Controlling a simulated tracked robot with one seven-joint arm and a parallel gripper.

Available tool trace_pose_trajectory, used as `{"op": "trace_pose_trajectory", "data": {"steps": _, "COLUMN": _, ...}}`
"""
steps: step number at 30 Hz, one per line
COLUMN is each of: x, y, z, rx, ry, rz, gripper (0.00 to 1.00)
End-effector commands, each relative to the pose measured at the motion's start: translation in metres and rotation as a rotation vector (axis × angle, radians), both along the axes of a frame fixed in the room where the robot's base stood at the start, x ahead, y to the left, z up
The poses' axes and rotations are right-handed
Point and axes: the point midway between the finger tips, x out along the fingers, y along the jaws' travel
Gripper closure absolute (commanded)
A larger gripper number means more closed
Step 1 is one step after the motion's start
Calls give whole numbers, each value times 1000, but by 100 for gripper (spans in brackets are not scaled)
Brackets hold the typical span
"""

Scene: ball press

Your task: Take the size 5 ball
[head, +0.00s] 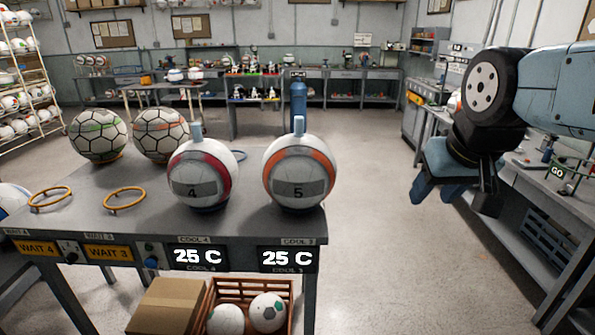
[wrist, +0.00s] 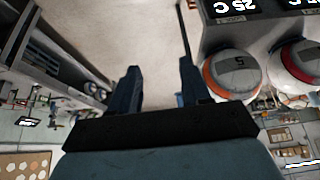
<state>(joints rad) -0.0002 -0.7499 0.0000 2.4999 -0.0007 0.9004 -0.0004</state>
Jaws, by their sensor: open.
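The size 5 ball (head: 299,176) is white with an orange band and a grey panel marked 5. It stands at the right front of the grey table, with a blue-grey stub on top. It also shows upside down in the wrist view (wrist: 233,74), right of the fingers. My gripper (head: 440,190) is to the right of the table in the head view, over open floor, apart from the ball. In the wrist view its two blue fingers (wrist: 158,85) stand apart with nothing between them.
A ball marked 4 (head: 199,176) with a red band stands close left of it. Two patterned balls (head: 98,135) (head: 160,134) and two empty orange rings (head: 50,197) (head: 124,198) are farther left. A blue bottle-like post (head: 298,100) rises behind. A workbench (head: 545,190) lines the right.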

Motion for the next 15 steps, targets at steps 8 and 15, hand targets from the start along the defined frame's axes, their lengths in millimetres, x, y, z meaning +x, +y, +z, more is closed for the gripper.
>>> {"op": "trace_pose_trajectory", "data": {"steps": 8, "x": 17, "y": 0, "z": -2, "rx": -160, "ry": 120, "rz": 166, "gripper": 46}}
{"op": "trace_pose_trajectory", "data": {"steps": 15, "x": 57, "y": 7, "z": -2, "rx": -497, "ry": 337, "rz": 498, "gripper": 46}}
